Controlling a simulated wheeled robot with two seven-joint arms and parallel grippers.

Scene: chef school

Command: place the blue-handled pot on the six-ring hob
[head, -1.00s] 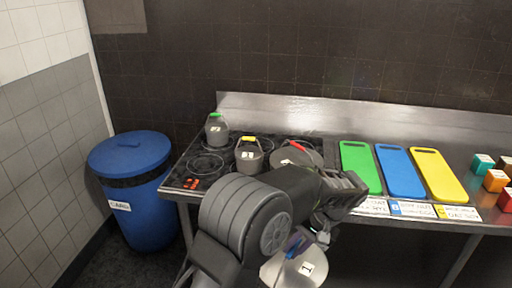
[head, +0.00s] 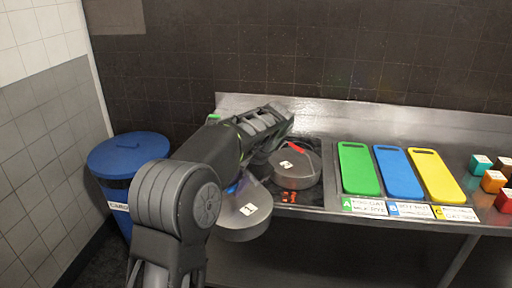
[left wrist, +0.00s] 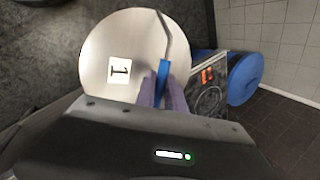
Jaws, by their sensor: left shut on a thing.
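The blue-handled pot (head: 243,218) is grey with a round lid and a white label reading 1. My left gripper (head: 238,186) is shut on its blue handle, which shows between the fingers in the left wrist view (left wrist: 163,75). The pot hangs in front of the counter's front edge, to the left of the red-handled pot. The black six-ring hob (head: 313,197) is largely hidden behind my left arm. In the left wrist view, part of the hob (left wrist: 208,100) with red digits shows right of the fingers. My right gripper is not in view.
The red-handled pot (head: 297,174) stands on the hob's right part. A green handle (head: 214,117) shows at the back left; other pots there are hidden by my arm. Green (head: 359,168), blue (head: 400,172) and yellow (head: 440,176) boards lie to the right. A blue bin (head: 127,155) stands left.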

